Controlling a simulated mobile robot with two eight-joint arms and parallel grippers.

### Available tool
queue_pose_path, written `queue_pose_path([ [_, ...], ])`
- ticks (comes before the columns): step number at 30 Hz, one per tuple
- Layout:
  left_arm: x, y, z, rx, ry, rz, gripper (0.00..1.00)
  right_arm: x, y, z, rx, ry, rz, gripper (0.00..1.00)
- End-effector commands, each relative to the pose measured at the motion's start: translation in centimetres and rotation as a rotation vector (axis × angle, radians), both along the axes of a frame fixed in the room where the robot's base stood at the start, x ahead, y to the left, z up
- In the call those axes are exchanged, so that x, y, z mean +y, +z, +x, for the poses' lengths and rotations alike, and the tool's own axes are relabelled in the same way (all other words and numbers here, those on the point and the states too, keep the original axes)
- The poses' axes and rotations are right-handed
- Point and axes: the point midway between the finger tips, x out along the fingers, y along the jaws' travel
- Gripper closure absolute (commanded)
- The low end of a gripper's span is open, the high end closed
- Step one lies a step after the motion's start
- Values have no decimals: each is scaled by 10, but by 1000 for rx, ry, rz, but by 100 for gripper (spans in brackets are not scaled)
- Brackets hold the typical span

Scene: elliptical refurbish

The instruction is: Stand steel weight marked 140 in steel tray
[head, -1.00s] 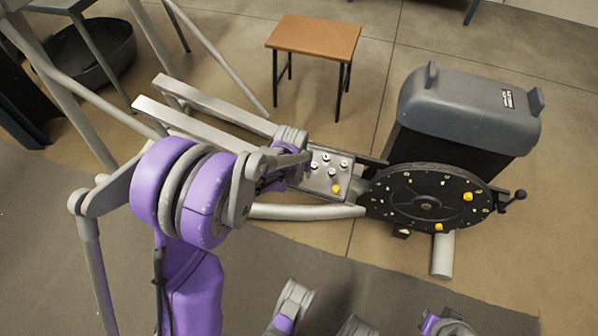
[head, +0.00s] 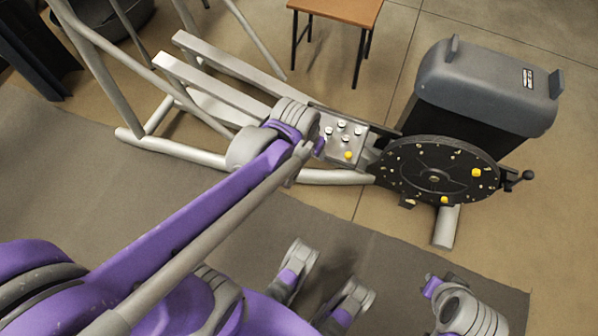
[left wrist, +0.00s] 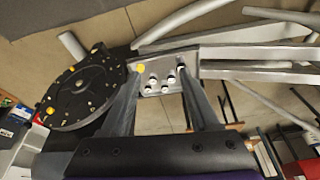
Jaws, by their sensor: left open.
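The steel tray (head: 353,133) is a small grey plate between the rails and the black disc. It bears several small steel pieces with pale tops and one yellow piece (head: 347,155). It also shows in the left wrist view (left wrist: 160,65), with the yellow piece (left wrist: 139,68) on its left side. No 140 mark is legible, so I cannot tell which piece is that weight. My left gripper (head: 318,147) is at the tray's left edge. In the left wrist view my left gripper (left wrist: 159,80) is open, its fingers on either side of the tray, nothing held.
A black disc (head: 432,181) with yellow pieces and a crank stands right of the tray. Grey rails (head: 215,95) run left from the tray. A wooden stool (head: 340,10) stands at the back.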

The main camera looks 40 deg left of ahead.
Motion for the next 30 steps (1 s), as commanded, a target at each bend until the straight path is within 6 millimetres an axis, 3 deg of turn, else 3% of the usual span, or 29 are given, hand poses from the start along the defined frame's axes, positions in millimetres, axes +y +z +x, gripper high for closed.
queue_pose_path([
  [1, -9, 3, -21, -11, -20, 0, 38, 0, 0, 0, 0, 0, 0, 100],
  [3, -18, 5, -44, -28, -44, 2, 38, 0, 0, 0, 0, 0, 0, 100],
  [6, -27, 4, -71, -47, -71, 3, 38, 0, 0, 0, 0, 0, 0, 100],
  [10, -34, 0, -93, -64, -94, 4, 38, 0, 0, 0, 0, 0, 0, 100],
  [24, -37, 0, -102, -72, -103, 4, 38, 0, 2, 0, -1, 0, 0, 100],
  [30, -37, 31, -105, -83, -103, 5, 38, 0, 33, -3, -11, 0, 0, 100],
])
